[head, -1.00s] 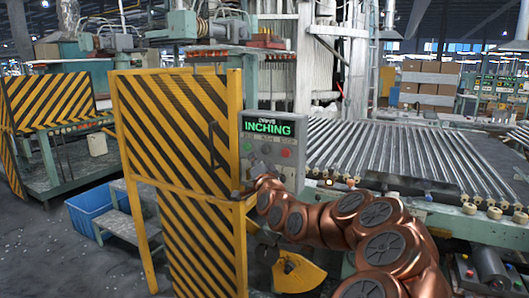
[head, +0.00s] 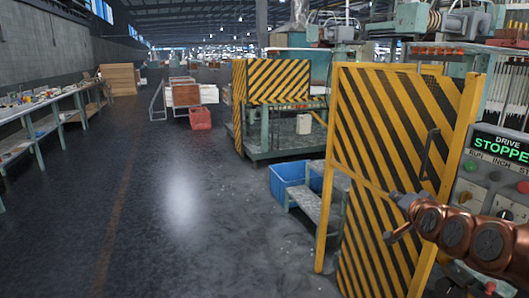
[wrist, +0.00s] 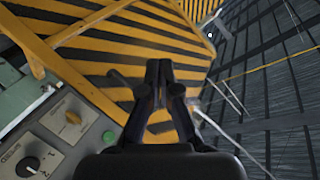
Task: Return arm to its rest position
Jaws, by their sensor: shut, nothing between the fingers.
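My gripper (wrist: 158,68) is shut and empty in the wrist view, its two dark fingertips together in front of the yellow-and-black striped guard door (wrist: 130,45). In the head view my copper-coloured arm comes in from the right edge, and my gripper (head: 392,222) shows at its left end, in front of the striped door (head: 390,130). I cannot tell the exact gap between them. The grey control panel (head: 492,180) stands right of the door; its display reads DRIVE STOPPED, cut off at the edge. In the wrist view the panel's knobs (wrist: 72,117) lie lower left.
A blue crate (head: 290,178) and a grey step (head: 318,205) stand left of the door. Another striped guard (head: 272,82) stands behind. A cluttered workbench (head: 40,110) lines the left wall. The dark floor (head: 180,200) between is clear.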

